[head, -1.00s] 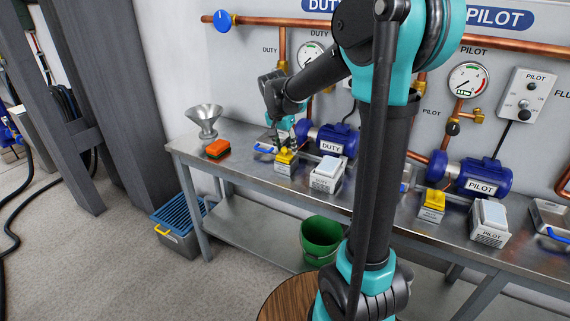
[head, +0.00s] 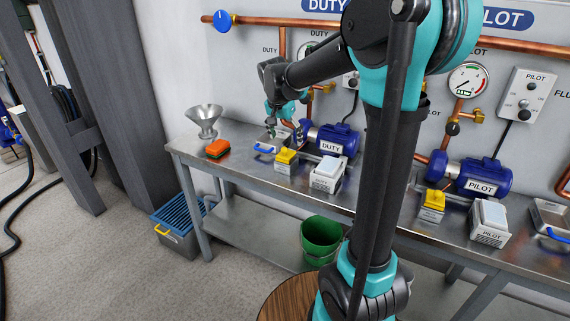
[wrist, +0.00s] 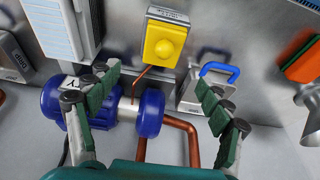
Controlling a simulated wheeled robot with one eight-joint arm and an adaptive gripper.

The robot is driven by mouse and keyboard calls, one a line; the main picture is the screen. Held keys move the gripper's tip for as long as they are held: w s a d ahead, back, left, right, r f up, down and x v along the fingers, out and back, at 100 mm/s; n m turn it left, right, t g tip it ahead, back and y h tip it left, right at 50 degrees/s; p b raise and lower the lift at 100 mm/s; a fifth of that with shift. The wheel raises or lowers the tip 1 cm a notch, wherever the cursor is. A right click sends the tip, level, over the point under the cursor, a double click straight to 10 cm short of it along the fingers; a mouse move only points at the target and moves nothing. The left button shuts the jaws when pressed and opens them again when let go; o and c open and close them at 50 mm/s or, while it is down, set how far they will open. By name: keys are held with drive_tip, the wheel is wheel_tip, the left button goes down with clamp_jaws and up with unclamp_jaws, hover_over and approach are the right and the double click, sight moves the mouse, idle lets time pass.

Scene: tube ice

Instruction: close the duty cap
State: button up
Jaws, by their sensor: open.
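At the duty station, a small box with a yellow knobbed top (head: 286,156) stands on the steel bench; it also shows in the wrist view (wrist: 166,44). Behind and left of it is a steel box with a blue handle (head: 264,149), also in the wrist view (wrist: 220,69). I cannot tell for sure which part is the duty cap. The blue duty pump (head: 333,136) is to the right and lies between my fingers' lines in the wrist view (wrist: 150,113). My gripper (head: 285,133) is open and empty, above and behind the yellow-topped box, near the pump's left end.
A white box marked DUTY (head: 327,173) stands right of the yellow one. An orange block (head: 217,149) and a metal funnel (head: 204,120) are at the bench's left. Copper pipes (head: 282,46) run along the wall. A pilot pump (head: 478,177) is farther right.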

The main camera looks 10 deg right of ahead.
drive_tip(key=shift+a+r, duration=0.1)
drive_tip(key=s+a+r, duration=0.2)
drive_tip(key=s+a, duration=0.2)
drive_tip(key=s, duration=0.2)
drive_tip(key=shift+s+a, duration=0.2)
drive_tip(key=shift+a, duration=0.05)
idle(0.4)
